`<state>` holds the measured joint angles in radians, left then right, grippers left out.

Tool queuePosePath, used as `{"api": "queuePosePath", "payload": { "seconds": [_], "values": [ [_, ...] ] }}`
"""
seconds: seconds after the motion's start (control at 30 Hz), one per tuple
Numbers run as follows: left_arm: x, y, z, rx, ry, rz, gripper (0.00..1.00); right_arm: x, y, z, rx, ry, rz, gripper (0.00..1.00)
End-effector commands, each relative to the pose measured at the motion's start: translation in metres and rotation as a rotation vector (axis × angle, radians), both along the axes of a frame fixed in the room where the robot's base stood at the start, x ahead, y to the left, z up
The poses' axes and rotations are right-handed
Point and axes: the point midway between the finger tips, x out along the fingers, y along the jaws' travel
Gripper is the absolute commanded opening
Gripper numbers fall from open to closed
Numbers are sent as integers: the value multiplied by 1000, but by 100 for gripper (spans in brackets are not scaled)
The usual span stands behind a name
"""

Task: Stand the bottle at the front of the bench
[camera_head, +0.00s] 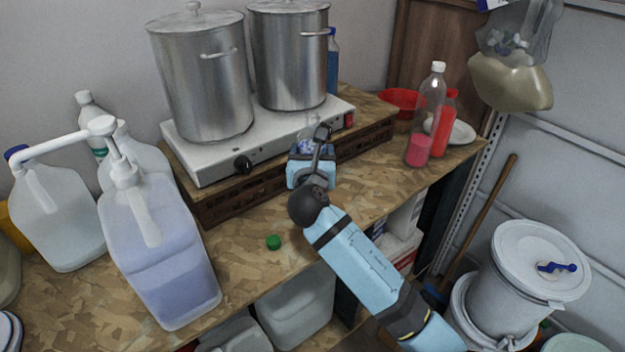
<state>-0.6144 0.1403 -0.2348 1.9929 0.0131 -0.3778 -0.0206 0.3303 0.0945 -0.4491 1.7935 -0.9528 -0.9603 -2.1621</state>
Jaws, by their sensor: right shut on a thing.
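My right gripper (318,138) reaches in from the lower right and is shut on a small clear thing (311,124), which looks like part of a bottle. It is mostly hidden by the gripper and wrist, in front of the hot plate's right half, so I cannot tell its full shape or whether it touches the bench. On the bench (354,188) at the right stands a clear bottle with pink liquid (419,147) and a white cap, upright beside a red bottle (444,124). A green cap (273,242) lies near the bench's front edge. My left gripper is not in view.
Two steel pots (205,90) stand on a white hot plate (205,165) on a dark crate (225,203). A pump jug (160,255) and other jugs fill the left. A red bowl (398,99) is behind the bottles. The front strip around the green cap is clear.

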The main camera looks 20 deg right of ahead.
Motion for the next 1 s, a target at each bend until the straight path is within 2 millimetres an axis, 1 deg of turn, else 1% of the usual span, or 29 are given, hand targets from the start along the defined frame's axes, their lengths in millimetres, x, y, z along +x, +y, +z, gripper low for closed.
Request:
{"api": "queuePosePath", "payload": {
  "seconds": [0.03,0.1,0.33,0.5,0.57,0.63,0.93,0.97,1.0],
  "values": [
    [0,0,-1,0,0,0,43,0,0,-9,-1,1,0,29],
    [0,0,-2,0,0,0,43,0,0,-17,1,-1,0,29],
    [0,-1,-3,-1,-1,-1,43,0,0,-33,1,-1,0,29],
    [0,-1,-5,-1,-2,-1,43,0,0,-59,0,0,0,29],
    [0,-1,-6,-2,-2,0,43,0,0,-66,-1,0,0,29],
    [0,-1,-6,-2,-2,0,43,0,0,-69,1,-1,0,29],
    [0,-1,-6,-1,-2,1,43,0,0,-70,0,-2,1,29],
    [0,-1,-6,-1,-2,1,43,0,0,-72,1,0,1,71],
    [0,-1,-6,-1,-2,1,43,0,0,-71,1,0,1,80]
  ]
}}
